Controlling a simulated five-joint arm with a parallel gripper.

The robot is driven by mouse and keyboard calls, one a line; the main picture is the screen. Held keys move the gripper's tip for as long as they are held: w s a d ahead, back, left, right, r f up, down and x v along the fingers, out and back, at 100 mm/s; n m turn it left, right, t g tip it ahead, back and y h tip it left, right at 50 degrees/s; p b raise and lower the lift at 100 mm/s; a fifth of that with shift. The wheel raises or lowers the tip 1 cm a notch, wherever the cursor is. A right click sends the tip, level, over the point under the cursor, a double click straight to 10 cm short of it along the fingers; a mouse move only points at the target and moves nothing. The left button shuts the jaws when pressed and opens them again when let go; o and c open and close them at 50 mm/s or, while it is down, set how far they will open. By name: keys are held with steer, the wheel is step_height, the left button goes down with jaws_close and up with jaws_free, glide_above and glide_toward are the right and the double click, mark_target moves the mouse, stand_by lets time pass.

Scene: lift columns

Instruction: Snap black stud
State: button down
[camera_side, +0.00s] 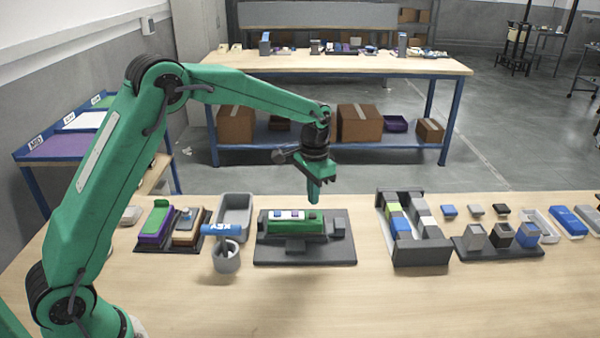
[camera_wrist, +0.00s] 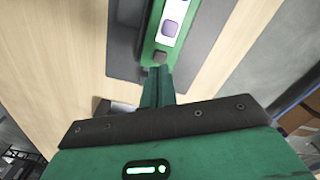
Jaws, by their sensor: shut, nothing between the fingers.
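A green block (camera_side: 292,229) lies in a dark grey fixture (camera_side: 345,255) on the table. Its top carries white patches with blue-violet squares. A small black stud (camera_wrist: 160,57) shows on the green block in the wrist view, just beyond my fingertips. In the side view a dark spot (camera_side: 312,216) at the block's right part may be this stud; it is too small to tell. Whether the stud is fully seated cannot be told.
A grey cup (camera_side: 227,260) with a blue KEY-marked tool (camera_side: 222,230) and a grey bin (camera_side: 235,212) stand left of the fixture. A dark rack (camera_side: 421,256) with coloured pieces stands to the right. The front of the table is clear.

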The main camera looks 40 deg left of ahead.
steer(key=shift+r, duration=2.5)
